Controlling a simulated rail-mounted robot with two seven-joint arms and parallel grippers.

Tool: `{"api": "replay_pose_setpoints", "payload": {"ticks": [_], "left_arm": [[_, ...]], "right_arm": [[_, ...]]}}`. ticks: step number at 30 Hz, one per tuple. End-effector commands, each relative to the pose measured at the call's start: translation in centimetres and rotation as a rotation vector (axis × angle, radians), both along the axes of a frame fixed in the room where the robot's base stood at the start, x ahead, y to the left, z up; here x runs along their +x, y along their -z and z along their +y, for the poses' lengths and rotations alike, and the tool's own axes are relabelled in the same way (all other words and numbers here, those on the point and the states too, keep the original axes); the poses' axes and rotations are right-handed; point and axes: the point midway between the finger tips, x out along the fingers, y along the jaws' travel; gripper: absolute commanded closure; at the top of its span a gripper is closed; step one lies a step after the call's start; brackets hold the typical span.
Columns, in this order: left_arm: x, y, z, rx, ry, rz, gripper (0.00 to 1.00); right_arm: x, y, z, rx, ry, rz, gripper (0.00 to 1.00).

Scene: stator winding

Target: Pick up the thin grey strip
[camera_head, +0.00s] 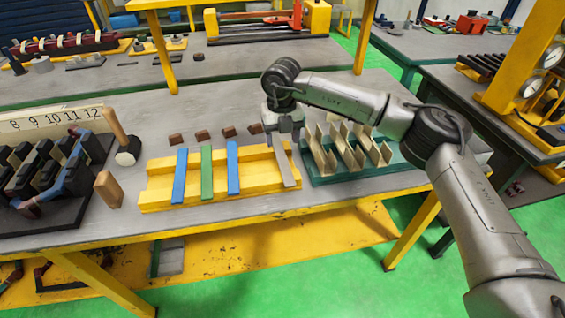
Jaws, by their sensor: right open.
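The thin grey strip (286,168) lies across the right end of a yellow stepped holder (160,186), slanting slightly. To its left on the same holder lie a blue strip (180,176), a green strip (207,172) and another blue strip (233,167), side by side with gaps. My right gripper (284,138) is open and points down over the far end of the grey strip. It hides that end, and I cannot tell whether the fingers touch the strip. My left gripper is out of view.
A green tray with upright tan pieces (350,178) stands close right of the holder. Several small brown blocks (202,134) lie behind it. A mallet (124,150), a tan block (108,190) and a stator with black slots (45,172) stand left. The table's front edge is clear.

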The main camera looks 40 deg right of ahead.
Motion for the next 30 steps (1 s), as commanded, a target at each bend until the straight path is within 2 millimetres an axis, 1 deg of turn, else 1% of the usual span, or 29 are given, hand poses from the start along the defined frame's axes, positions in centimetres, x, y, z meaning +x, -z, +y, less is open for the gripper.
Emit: {"api": "replay_pose_setpoints", "payload": {"ticks": [1,8,10,17,21,28,29,30], "left_arm": [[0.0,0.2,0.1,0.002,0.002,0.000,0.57],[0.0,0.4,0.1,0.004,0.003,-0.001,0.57],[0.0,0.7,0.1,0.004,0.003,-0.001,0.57],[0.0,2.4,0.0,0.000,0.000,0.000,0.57],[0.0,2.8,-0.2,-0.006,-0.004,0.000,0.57],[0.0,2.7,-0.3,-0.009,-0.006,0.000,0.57],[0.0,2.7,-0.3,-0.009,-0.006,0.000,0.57],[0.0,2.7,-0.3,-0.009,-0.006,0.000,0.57]], "right_arm": [[0.0,0.4,0.0,0.000,0.000,0.000,0.38],[0.0,1.1,0.0,0.000,-0.001,0.000,0.38],[-0.1,1.6,0.0,0.000,-0.002,0.001,0.38],[-0.4,4.5,0.1,0.000,-0.002,0.001,0.38],[-0.4,5.9,0.1,0.000,-0.001,0.001,0.38],[-0.4,6.0,0.1,0.001,-0.001,0.000,0.38],[-0.4,6.0,0.1,0.001,-0.001,0.000,0.39],[-0.4,6.0,0.1,0.001,-0.001,0.000,0.43]]}}
